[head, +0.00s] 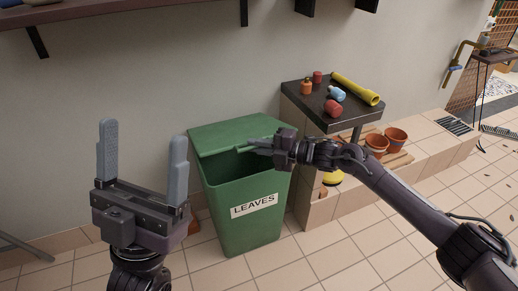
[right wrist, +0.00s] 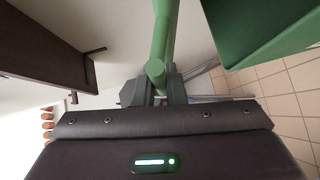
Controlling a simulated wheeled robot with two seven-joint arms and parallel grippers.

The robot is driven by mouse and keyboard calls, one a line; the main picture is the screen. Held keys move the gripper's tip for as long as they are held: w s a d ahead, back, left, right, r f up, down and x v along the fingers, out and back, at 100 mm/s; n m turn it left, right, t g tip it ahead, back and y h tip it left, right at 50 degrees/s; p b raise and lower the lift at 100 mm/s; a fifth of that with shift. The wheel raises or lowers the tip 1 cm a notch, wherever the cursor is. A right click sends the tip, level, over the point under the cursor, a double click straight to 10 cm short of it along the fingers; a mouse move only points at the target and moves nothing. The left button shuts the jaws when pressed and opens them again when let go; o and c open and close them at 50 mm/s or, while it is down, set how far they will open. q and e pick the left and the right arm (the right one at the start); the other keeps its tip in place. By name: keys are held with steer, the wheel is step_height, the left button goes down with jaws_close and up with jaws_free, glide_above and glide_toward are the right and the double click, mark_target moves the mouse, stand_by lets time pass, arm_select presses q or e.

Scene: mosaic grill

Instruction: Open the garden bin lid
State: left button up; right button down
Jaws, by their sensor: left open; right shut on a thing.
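The green garden bin (head: 250,188), labelled LEAVES, stands against the wall. Its green lid (head: 222,133) is partly raised, with a dark gap between its front edge and the bin's rim. My right gripper (head: 260,147) is at the lid's front right edge. In the right wrist view my right gripper (right wrist: 158,88) is shut on the rounded green edge of the lid (right wrist: 164,40), and the bin's wall (right wrist: 265,30) shows at upper right. My left gripper (head: 143,158) is open and empty, in front and left of the bin.
A dark-topped counter (head: 318,104) with bottles and a yellow tube (head: 355,89) stands right of the bin. Terracotta pots (head: 385,140) sit on the tiled ledge beyond. A shelf (head: 120,10) runs along the wall above. The floor in front is mostly clear.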

arm_select(q)
steer(key=w+d+f+n+g+y+p, duration=0.1)
steer(key=w+d+f+g+y+p, duration=0.2)
steer(key=w+f+g, duration=0.55)
arm_select(e)
steer(key=shift+m+g+h, duration=0.7)
steer(key=shift+m, duration=0.2)
steer(key=w+r, duration=0.1)
steer(key=r, duration=0.1)
steer(key=w+r, duration=0.1)
steer(key=r, duration=0.2)
steer(key=w+a+r, duration=0.1)
steer(key=r, duration=0.1)
steer(key=shift+w+r, duration=0.25)
steer(key=shift+w, duration=0.15)
arm_select(q)
step_height(320, 180, down, 18)
steer(key=s+d+g+y, duration=0.1)
steer(key=s+g+y, duration=0.1)
steer(key=g+y, duration=0.2)
steer(key=shift+d+g+p, duration=0.2)
steer(key=shift+g+p, duration=0.1)
steer(key=shift+g, duration=0.65)
arm_select(e)
steer(key=shift+w+a+r, duration=0.15)
steer(key=shift+r, duration=0.05)
arm_select(q)
steer(key=shift+s, duration=0.1)
